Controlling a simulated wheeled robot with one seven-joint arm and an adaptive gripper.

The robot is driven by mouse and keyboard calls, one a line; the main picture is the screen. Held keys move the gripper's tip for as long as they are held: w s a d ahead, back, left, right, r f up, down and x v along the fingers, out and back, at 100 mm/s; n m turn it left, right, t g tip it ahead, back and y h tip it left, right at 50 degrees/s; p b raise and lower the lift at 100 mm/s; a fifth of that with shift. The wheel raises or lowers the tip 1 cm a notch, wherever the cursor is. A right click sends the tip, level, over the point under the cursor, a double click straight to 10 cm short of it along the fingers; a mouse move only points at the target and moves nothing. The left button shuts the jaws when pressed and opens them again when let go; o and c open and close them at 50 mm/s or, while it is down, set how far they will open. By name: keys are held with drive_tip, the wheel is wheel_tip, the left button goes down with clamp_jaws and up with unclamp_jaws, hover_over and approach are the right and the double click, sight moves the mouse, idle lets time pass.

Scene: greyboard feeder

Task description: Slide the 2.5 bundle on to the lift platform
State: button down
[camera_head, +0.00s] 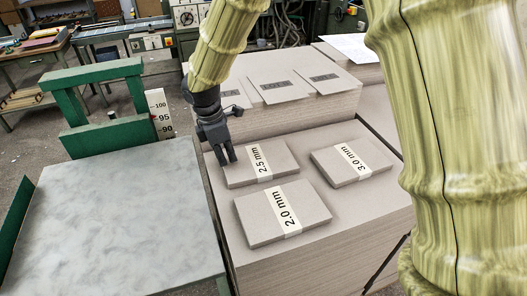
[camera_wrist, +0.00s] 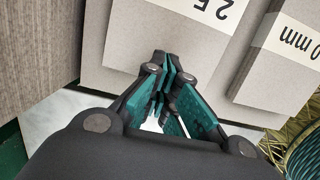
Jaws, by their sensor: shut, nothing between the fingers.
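The 2.5 mm bundle (camera_head: 240,174) is a flat grey board stack with a white paper band, lying on a tall board stack. It also shows in the wrist view (camera_wrist: 155,38), its label upside down. My gripper (camera_head: 229,160) points down at the bundle's left end, fingers together and empty. In the wrist view the fingertips (camera_wrist: 161,66) overlap the bundle's edge; I cannot tell whether they touch it. The lift platform (camera_head: 120,215) appears to be the pale mottled plate at left, beside the stack, with a green frame behind it.
The 2.0 mm bundle (camera_head: 255,228) lies in front of the 2.5 one, and the 3.0 mm bundle (camera_head: 340,173) lies to its right. A higher board stack (camera_head: 315,107) stands behind. A scale (camera_head: 159,112) stands at the plate's back corner. The plate is bare.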

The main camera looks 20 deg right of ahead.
sight(268, 158)
drive_tip(key=shift+d, duration=0.3)
drive_tip(key=d+p, duration=0.2)
drive_tip(key=d, duration=0.4)
drive_tip(key=d+p, duration=0.2)
drive_tip(key=d, duration=0.3)
drive_tip(key=shift+w+d, duration=0.2)
drive_tip(key=shift+d, duration=0.15)
drive_tip(key=shift+a+f+p, duration=0.1)
drive_tip(key=shift+f+p, duration=0.5)
drive_tip(key=shift+f, duration=0.1)
drive_tip(key=shift+s+f, duration=0.15)
drive_tip(key=shift+f, duration=0.1)
